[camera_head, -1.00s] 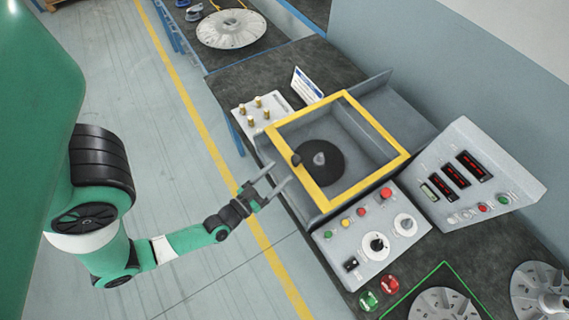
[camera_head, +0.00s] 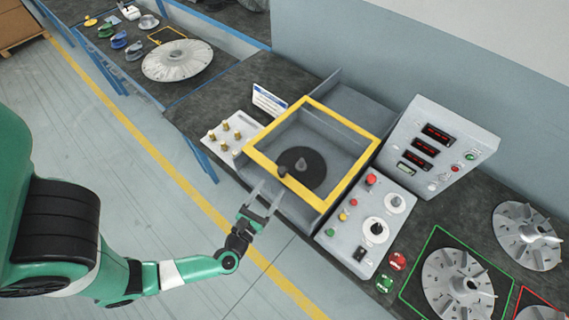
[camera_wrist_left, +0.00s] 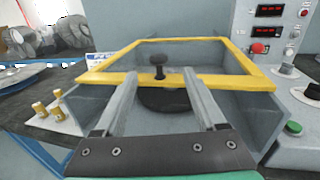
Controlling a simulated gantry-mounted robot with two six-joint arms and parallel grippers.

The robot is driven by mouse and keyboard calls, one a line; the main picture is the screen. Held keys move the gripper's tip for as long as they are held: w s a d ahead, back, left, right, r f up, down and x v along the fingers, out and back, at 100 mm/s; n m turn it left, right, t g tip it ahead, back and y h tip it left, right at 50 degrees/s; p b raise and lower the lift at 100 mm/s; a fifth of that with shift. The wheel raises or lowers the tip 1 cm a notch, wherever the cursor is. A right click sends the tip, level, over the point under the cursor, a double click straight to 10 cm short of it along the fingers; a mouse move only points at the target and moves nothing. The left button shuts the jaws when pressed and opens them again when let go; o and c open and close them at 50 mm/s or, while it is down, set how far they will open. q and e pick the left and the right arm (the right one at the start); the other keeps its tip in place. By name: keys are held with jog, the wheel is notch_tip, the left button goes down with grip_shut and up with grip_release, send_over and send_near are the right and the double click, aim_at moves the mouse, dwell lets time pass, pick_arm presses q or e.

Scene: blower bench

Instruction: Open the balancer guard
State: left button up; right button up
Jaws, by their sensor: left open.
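The balancer guard (camera_head: 352,125) is a yellow frame with a clear pane over a grey box, lying flat and shut. It also shows in the left wrist view (camera_wrist_left: 180,40). A dark knob (camera_head: 282,171) stands on the guard's front bar; in the left wrist view the knob (camera_wrist_left: 159,62) is seen between the fingers. Under the pane is a dark round plate with a grey hub (camera_head: 300,165). My left gripper (camera_head: 268,193) is open and empty, in front of the guard's front edge, apart from the knob. My right gripper is in neither view.
A control panel (camera_head: 365,225) with buttons and dials is right of the guard, with a display box (camera_head: 440,145) behind it. A white tray with brass pegs (camera_head: 232,130) is left. Bladed wheels (camera_head: 458,280) lie on the bench at the right. Floor before the bench is clear.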

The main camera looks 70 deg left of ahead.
aim_at(284, 166)
pick_arm(q)
jog(key=shift+w+a, duration=0.2)
jog(key=shift+a, duration=0.2)
jog(key=b+x, duration=0.1)
jog(key=x, duration=0.9)
jog(key=shift+w+a, duration=0.25)
jog(key=shift+a, duration=0.05)
jog(key=shift+c, duration=0.3)
grip_shut()
dwell(0.4)
